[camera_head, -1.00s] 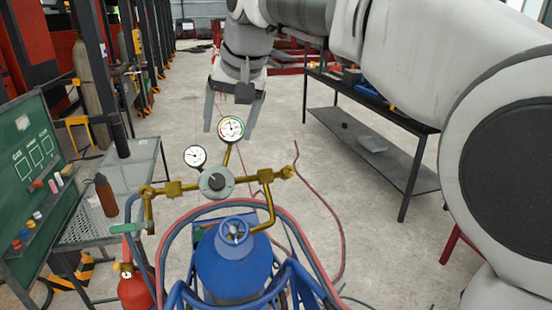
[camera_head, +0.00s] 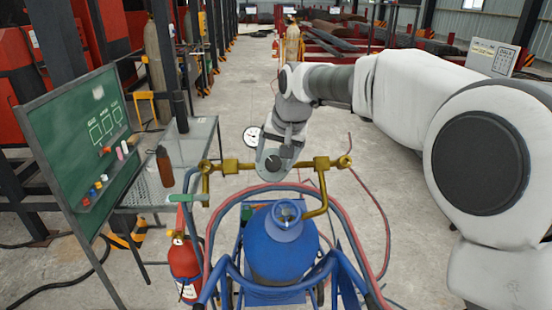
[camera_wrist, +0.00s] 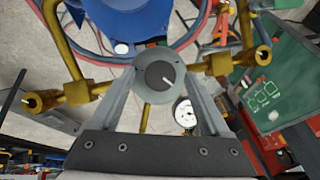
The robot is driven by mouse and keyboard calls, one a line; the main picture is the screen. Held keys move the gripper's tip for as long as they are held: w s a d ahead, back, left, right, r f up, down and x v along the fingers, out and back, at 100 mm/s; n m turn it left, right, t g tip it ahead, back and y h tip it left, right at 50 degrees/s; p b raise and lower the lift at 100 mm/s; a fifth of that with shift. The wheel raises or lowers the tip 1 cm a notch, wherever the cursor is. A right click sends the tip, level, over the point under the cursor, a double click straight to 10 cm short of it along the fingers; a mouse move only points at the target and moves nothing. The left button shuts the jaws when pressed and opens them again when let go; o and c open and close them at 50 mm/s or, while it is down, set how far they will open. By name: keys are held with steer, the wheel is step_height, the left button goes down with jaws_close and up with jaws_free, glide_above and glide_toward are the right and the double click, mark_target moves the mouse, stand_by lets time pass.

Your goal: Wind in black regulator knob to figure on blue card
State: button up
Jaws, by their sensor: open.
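The black regulator knob (camera_head: 272,163) sits on a round grey-green regulator body between brass pipes, above the blue cylinder (camera_head: 285,250). It also shows in the wrist view, with a white pointer mark on its face (camera_wrist: 160,75). My gripper (camera_wrist: 160,92) is open; its two fingers reach toward the left and right sides of the regulator body. I cannot tell whether they touch it. In the head view my gripper (camera_head: 278,146) is just behind and above the knob. One white gauge (camera_head: 252,136) shows left of it. I cannot make out a blue card.
A green chalkboard (camera_head: 75,130) with drawn boxes stands at the left beside a mesh table (camera_head: 205,150) with a brown bottle (camera_head: 164,166). A red extinguisher (camera_head: 183,260) stands below. Red and blue hoses (camera_head: 372,215) loop around the cylinder. A notice board (camera_head: 492,58) stands at far right.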

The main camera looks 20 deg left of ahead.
steer(key=shift+a+f, duration=0.1)
steer(key=shift+f, duration=0.1)
steer(key=shift+w, duration=0.1)
jaws_close()
